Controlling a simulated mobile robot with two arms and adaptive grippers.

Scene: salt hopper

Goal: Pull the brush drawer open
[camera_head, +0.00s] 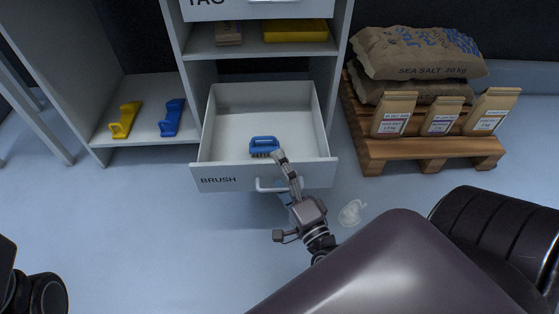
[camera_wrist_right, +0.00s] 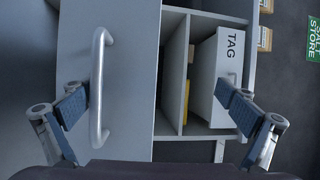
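The brush drawer (camera_head: 217,181), white and labelled BRUSH, stands pulled well out of the cabinet, and its inside shows. A blue brush (camera_head: 263,146) lies in it near the front panel. The drawer's handle (camera_head: 279,187) is a pale bar on the front; it also shows in the right wrist view (camera_wrist_right: 101,88). My right gripper (camera_head: 281,197) is at the handle with its fingers spread wide. In the right wrist view the handle lies between the open fingers (camera_wrist_right: 152,97), nearer the left one. I cannot tell whether a finger touches it. My left gripper is not in view.
A TAG drawer (camera_wrist_right: 228,80) is above. A yellow scoop (camera_head: 125,120) and blue scoop (camera_head: 172,118) lie on the low left shelf. A wooden pallet (camera_head: 430,150) with salt sacks (camera_head: 420,55) stands right.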

